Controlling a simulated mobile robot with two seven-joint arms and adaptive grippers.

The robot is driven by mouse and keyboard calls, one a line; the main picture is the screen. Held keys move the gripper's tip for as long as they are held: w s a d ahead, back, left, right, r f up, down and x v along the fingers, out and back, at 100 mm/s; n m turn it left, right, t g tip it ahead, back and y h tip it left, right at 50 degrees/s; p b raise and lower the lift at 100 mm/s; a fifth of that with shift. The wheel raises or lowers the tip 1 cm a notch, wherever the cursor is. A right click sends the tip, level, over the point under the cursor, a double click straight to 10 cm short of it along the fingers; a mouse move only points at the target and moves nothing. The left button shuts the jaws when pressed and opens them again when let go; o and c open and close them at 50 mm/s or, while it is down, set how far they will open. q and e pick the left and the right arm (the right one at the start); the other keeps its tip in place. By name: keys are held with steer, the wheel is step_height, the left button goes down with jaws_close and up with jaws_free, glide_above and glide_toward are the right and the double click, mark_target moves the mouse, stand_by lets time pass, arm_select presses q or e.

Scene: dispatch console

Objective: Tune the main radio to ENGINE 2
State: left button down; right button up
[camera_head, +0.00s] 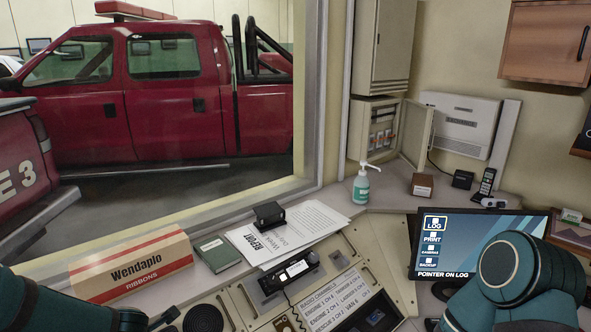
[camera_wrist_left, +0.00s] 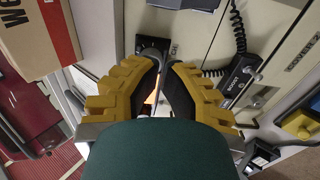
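A black radio unit (camera_head: 289,272) with a small lit white panel is set in the console, left of centre. A RADIO CHANNELS card (camera_head: 333,300) beside it lists ENGINE 2; its channel number is too small to read surely. In the left wrist view a black handset (camera_wrist_left: 241,80) with a coiled cord lies right of my left gripper (camera_wrist_left: 164,66). The yellow-padded fingers are drawn together at the tips, over the console by a dark round part; I cannot tell whether they touch it. In the head view this gripper (camera_head: 165,319) is at the bottom edge, left of the radio. My right gripper is hidden.
A Wendaplo ribbons box (camera_head: 133,265), a green book (camera_head: 217,253) and report papers (camera_head: 287,232) lie behind the console panel. A monitor (camera_head: 474,253) stands at right, partly behind my right arm. A sanitizer bottle (camera_head: 362,186) stands at the back.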

arm_select(q)
steer(key=b+x, duration=0.3)
steer(key=x, duration=0.1)
steer(key=shift+s+f, duration=0.1)
steer(key=shift+f, duration=0.15)
arm_select(e)
steer(key=f, duration=0.3)
steer(key=shift+s+f, duration=0.25)
steer(key=shift+f, duration=0.15)
arm_select(q)
steer(key=shift+b+x, duration=0.5)
steer(key=shift+x, duration=0.55)
arm_select(e)
steer(key=shift+s+f, duration=0.25)
steer(key=shift+f, duration=0.1)
arm_select(q)
steer(key=shift+a+r, duration=0.1)
steer(key=shift+a, duration=0.15)
arm_select(e)
steer(key=shift+w+r, duration=0.1)
steer(key=shift+r, duration=0.1)
